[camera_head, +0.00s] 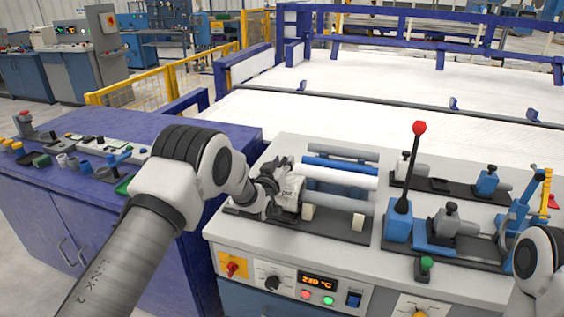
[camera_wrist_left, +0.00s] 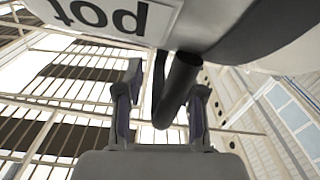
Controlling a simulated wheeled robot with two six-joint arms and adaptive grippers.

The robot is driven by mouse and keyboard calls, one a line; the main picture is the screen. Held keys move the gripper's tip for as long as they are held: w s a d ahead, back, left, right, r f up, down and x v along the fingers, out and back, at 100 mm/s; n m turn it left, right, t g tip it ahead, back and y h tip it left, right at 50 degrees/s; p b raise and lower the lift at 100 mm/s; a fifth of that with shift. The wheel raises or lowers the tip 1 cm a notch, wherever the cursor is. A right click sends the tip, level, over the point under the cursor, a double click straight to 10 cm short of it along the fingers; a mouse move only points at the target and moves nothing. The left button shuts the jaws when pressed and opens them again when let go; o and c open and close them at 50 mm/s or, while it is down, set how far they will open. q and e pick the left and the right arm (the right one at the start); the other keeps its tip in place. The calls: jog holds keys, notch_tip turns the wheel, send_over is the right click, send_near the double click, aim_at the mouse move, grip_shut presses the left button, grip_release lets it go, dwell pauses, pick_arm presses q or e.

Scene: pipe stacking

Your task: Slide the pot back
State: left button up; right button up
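The pot (camera_head: 290,188), a pale piece marked "pot", sits at the left end of the pipe rack on the grey bench. In the left wrist view its white label (camera_wrist_left: 105,15) shows upside down at the top. A dark round handle (camera_wrist_left: 178,88) sticks out from it. My left gripper (camera_head: 268,184) is at the pot's left side, partly hidden by my wrist. In the left wrist view its two fingers (camera_wrist_left: 162,108) stand apart with the handle between them, nearer the right finger; a gap shows on the left. My right gripper is out of view.
White, blue and grey pipes (camera_head: 340,176) lie in the rack right of the pot. A lever with a red knob (camera_head: 419,128) rises further right, near blue clamps (camera_head: 487,182). A purple cabinet (camera_head: 60,205) with small parts stands left. Knobs and a display (camera_head: 318,281) line the bench front.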

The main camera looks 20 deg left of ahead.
pick_arm(q)
jog(key=shift+s+r, duration=0.1)
grip_shut()
jog(key=a+b, duration=0.3)
jog(key=a, duration=0.7)
jog(key=shift+w+a, duration=0.15)
jog(key=shift+w, duration=0.1)
grip_release()
jog(key=shift+a+r, duration=0.1)
jog(key=shift+a, duration=0.15)
